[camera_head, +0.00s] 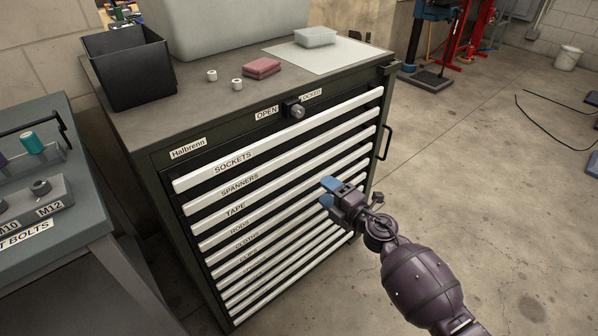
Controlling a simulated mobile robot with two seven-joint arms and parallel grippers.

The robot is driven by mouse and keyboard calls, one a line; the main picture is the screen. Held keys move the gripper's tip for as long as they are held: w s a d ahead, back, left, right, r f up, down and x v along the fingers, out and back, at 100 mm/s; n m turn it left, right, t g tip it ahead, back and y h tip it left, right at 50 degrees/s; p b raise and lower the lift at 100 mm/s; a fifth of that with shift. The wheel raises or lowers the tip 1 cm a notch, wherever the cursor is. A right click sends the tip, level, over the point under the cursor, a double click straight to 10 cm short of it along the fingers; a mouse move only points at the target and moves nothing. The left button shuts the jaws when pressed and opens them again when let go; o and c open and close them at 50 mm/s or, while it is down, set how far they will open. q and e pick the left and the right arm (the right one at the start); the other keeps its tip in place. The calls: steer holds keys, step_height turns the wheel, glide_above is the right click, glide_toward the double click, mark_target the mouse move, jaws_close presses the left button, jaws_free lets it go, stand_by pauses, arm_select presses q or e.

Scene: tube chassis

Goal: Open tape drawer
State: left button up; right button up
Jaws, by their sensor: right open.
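The tool cabinet (165,160) has a stack of drawers with long white handles, and all of them look shut. The tape drawer (236,210) is the third from the top, under the sockets drawer (233,163) and the spanners drawer (240,186). A dark lock knob (296,109) sits above them between the OPEN and LOCKED labels. My right gripper (328,190) is open, with blue fingertips, in front of the right half of the drawers. It covers part of the lower handles; contact cannot be told. My left gripper is not in view.
A bench with bolts (60,235) stands close on the left. The concrete floor (480,160) at right is mostly clear.

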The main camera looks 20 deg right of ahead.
mark_target(303, 172)
steer(key=b+x, duration=0.1)
steer(key=x, duration=0.8)
steer(key=shift+f+b, duration=0.2)
steer(key=shift+b, duration=0.15)
steer(key=shift+r+x, duration=0.2)
steer(key=shift+x, duration=0.65)
steer(key=shift+c, duration=0.4)
steer(key=shift+d, duration=0.1)
jaws_close()
